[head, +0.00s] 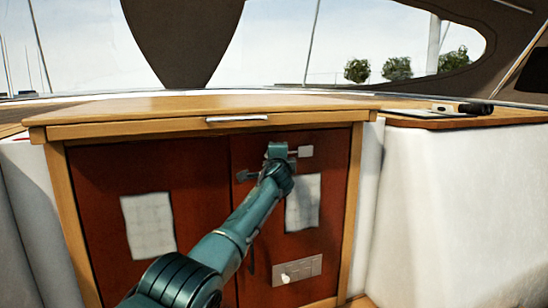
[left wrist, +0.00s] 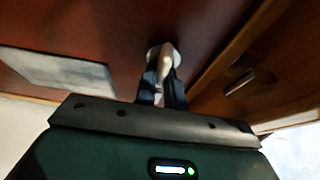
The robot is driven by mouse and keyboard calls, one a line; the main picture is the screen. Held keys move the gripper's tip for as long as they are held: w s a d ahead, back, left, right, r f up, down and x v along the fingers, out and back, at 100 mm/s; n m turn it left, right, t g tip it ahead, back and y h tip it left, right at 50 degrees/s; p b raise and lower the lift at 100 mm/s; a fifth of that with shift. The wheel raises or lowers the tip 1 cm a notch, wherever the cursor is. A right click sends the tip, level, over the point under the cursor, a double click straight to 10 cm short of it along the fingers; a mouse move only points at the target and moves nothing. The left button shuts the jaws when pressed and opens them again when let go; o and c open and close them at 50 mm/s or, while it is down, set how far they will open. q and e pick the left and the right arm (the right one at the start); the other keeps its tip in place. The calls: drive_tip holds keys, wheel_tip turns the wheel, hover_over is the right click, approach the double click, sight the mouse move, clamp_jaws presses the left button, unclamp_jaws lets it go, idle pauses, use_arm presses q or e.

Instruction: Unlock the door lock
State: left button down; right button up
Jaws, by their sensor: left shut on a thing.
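The door is a pair of red-brown panels, a left one (head: 100,185) and a right one (head: 335,175), in a light wood frame. In the left wrist view the lock (left wrist: 163,52) is a small pale knob on a round base on the dark red panel. My left gripper (left wrist: 162,88) is shut on this knob, with a dark finger on each side. In the head view my left gripper (head: 275,165) is at the upper part of the right panel and hides most of the lock. My right gripper is not in view.
Pale sheets are on the left panel (head: 148,225) and right panel (head: 303,203). A slotted plate (head: 298,270) sits low on the right panel. A wooden hatch top (head: 160,108) with a metal handle (head: 236,118) overhangs the door. White walls (head: 455,200) flank it.

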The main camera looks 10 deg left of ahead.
use_arm(q)
drive_tip(key=shift+a+r, duration=0.15)
drive_tip(key=shift+r, duration=0.1)
drive_tip(key=c, duration=1.5)
unclamp_jaws()
drive_tip(key=shift+f, duration=0.1)
drive_tip(key=shift+w+f, duration=0.1)
drive_tip(key=shift+f, duration=0.05)
drive_tip(key=shift+d, duration=0.2)
drive_tip(key=s, duration=0.4)
drive_tip(key=s+d, duration=0.1)
drive_tip(key=s, duration=0.8)
drive_tip(key=shift+d, duration=0.35)
drive_tip(key=shift+f, duration=0.1)
